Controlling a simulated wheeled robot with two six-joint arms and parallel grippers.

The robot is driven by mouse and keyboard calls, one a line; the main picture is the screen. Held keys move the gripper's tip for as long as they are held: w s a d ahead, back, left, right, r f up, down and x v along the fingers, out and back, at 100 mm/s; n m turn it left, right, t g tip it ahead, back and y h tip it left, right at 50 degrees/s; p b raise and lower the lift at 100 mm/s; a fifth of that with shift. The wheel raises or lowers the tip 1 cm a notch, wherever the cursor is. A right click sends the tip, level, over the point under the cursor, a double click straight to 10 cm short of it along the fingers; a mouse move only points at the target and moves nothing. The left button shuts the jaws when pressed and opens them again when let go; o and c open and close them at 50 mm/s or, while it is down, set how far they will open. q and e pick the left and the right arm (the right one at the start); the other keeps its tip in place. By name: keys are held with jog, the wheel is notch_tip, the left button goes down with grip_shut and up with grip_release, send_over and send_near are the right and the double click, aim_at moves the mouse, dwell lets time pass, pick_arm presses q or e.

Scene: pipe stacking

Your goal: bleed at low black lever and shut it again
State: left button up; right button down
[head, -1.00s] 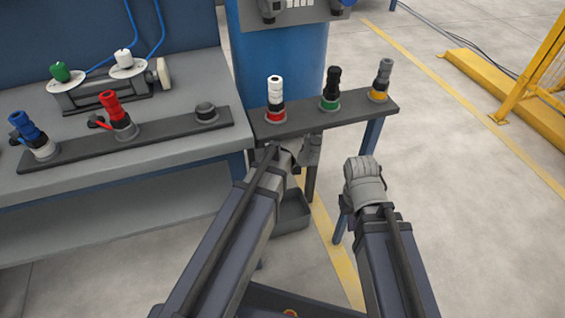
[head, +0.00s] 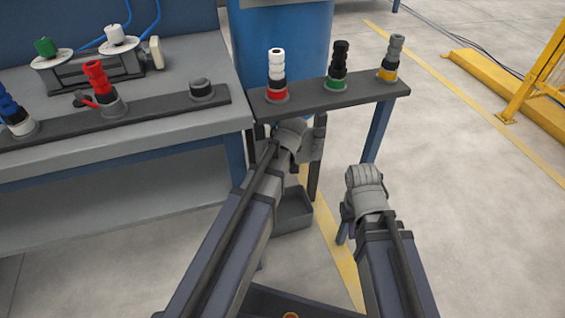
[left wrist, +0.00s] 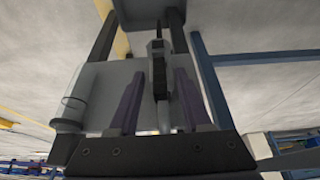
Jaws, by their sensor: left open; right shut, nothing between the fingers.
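In the left wrist view a grey and black fitting with a thin dark upright part (left wrist: 158,60) stands between the two dark fingers of my left gripper (left wrist: 157,88). I cannot tell which part of it is the low black lever, or whether the fingers touch it. My left gripper is open. In the head view the left wrist is below the front edge of the small shelf (head: 325,97), and its fingers and the lever are hidden. My right gripper (head: 347,215) is shut and empty, pointing down right of the left arm.
A grey bin (head: 293,213) lies low under the shelf. White, black and grey capped fittings stand on the shelf. The bench (head: 130,136) with red and blue fittings is on the left. A clear cylinder (left wrist: 75,97) is beside the fingers. Open floor lies right.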

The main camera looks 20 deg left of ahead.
pick_arm(q)
grip_shut()
dwell(0.3)
dwell(1.1)
